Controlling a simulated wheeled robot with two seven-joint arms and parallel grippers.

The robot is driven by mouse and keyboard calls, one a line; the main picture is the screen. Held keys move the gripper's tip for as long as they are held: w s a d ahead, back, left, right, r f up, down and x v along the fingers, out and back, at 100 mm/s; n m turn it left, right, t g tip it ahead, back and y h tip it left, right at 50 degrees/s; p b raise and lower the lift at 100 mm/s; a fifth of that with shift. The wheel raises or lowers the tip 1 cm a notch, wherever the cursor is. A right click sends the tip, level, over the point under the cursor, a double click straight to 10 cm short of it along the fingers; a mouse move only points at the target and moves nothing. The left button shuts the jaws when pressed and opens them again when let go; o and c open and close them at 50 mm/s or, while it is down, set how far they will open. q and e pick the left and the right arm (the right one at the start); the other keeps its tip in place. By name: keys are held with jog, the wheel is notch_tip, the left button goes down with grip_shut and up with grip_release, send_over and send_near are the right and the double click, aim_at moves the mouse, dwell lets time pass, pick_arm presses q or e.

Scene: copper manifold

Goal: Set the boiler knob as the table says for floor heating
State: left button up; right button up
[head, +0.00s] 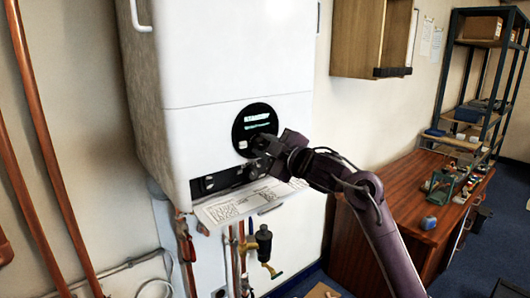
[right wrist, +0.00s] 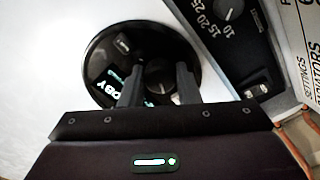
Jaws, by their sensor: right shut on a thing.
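The white boiler (head: 225,60) hangs on the wall with a round black panel (head: 240,130) bearing a lit display (head: 257,117). My right gripper (head: 263,147) is at the panel's lower right. In the right wrist view its fingers (right wrist: 159,85) are either side of a dark round knob (right wrist: 160,70) on that panel, shut on it. The knob's pointer mark is partly hidden. A second knob (right wrist: 230,9) with a 10, 15, 20, 25 scale is on the lower black strip (head: 226,178). The printed table sheet (head: 230,207) sticks out below; "SETTINGS" and "RADIATORS" are readable. My left gripper is out of view.
Copper pipes (head: 50,150) run down the left wall. Pipes and a valve (head: 264,245) are under the boiler. A wooden wall cabinet (head: 357,38) and a wooden desk (head: 400,200) are to the right. Room in front of the boiler's upper face is free.

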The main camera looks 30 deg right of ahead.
jog(key=shift+n, duration=0.5)
jog(key=shift+b, duration=0.3)
jog(key=o, duration=0.7)
jog(key=s+b, duration=0.2)
jog(key=s, duration=0.5)
jog(key=shift+s+d, duration=0.25)
jog(key=shift+s, duration=0.1)
